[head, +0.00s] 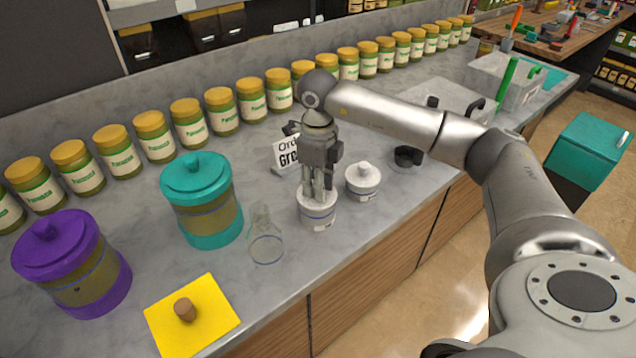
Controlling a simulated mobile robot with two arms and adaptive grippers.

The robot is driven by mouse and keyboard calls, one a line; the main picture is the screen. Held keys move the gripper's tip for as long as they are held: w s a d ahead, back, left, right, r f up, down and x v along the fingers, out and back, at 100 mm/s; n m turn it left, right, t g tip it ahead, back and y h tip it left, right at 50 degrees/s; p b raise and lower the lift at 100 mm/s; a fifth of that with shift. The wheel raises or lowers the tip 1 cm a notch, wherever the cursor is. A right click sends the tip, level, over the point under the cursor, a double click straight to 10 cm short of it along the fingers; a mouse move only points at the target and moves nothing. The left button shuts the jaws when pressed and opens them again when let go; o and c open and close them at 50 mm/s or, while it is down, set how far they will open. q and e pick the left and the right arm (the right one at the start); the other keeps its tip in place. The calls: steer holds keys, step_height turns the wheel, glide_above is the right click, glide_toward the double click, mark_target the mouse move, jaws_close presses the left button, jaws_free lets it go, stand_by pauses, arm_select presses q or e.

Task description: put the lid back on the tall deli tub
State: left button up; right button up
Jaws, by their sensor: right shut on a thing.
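My right gripper (318,193) points straight down over a white round tub (318,214) with a blue band, near the counter's front edge. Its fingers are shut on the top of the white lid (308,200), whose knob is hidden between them. The lid is at the tub's mouth; I cannot tell whether it is fully seated. A second white tub (363,184) with a knobbed white lid stands just to the right, apart from the gripper. My left gripper is not in view.
A clear flask (265,243), a teal canister (204,205) and a purple canister (72,265) stand to the left. A cork (185,309) lies on a yellow mat (213,318). A small sign (286,151) stands behind the gripper; a black object (408,157) sits right. Jars line the back.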

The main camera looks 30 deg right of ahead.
steer(key=o, duration=1.3)
steer(key=shift+r, duration=0.1)
steer(key=shift+r+p, duration=2.25)
steer(key=shift+r, duration=1.2)
jaws_close()
steer(key=shift+f, duration=0.3)
